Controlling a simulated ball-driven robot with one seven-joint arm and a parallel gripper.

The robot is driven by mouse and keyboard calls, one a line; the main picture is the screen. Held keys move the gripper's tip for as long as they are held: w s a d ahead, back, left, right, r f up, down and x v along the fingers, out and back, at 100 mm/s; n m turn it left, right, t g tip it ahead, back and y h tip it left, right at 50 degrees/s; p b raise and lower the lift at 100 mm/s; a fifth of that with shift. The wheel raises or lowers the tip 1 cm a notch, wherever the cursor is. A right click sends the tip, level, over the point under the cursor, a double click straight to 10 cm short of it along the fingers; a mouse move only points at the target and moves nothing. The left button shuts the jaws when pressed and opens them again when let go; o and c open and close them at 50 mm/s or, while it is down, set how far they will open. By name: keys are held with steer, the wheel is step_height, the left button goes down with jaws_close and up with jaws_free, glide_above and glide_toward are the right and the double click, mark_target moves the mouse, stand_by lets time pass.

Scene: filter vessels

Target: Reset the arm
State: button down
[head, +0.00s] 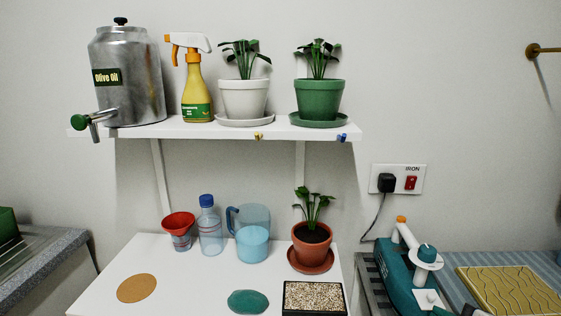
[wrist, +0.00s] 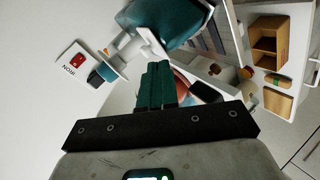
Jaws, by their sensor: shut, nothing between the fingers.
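My gripper (wrist: 158,66) shows in the wrist view, its two teal fingers side by side and shut with nothing between them. It is in the air, and no contact with anything can be seen. The wrist picture is tilted, with the wall socket at its left and a large teal-and-white thing (wrist: 165,18), which looks like the iron, just past the fingertips. My gripper cannot be made out in the head view. That view shows a teal-and-white iron-like thing (head: 398,270) at lower right.
A white table (head: 105,282) holds a red funnel (head: 179,224), bottle (head: 210,228), blue jug (head: 252,240), potted plant (head: 312,240) and gravel tray (head: 314,313). A shelf (head: 240,130) above holds a metal olive oil can (head: 130,85), spray bottle and two plants. The socket (head: 398,178) has a plugged cord.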

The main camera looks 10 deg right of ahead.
steer(key=s+a+f+m+g+y, duration=0.1)
steer(key=s+a+f+m+g, duration=0.3)
steer(key=f, duration=0.4)
steer(key=s+a+f+m+g+y, duration=0.1)
steer(key=s+a+f+m+g, duration=0.15)
steer(key=s+f, duration=0.45)
steer(key=s+a+f+m+g, duration=0.3)
steer(key=s+f, duration=0.5)
steer(key=s, duration=0.4)
steer(key=shift+f+m+g, duration=0.3)
steer(key=shift+m+g, duration=0.55)
steer(key=shift+g, duration=0.1)
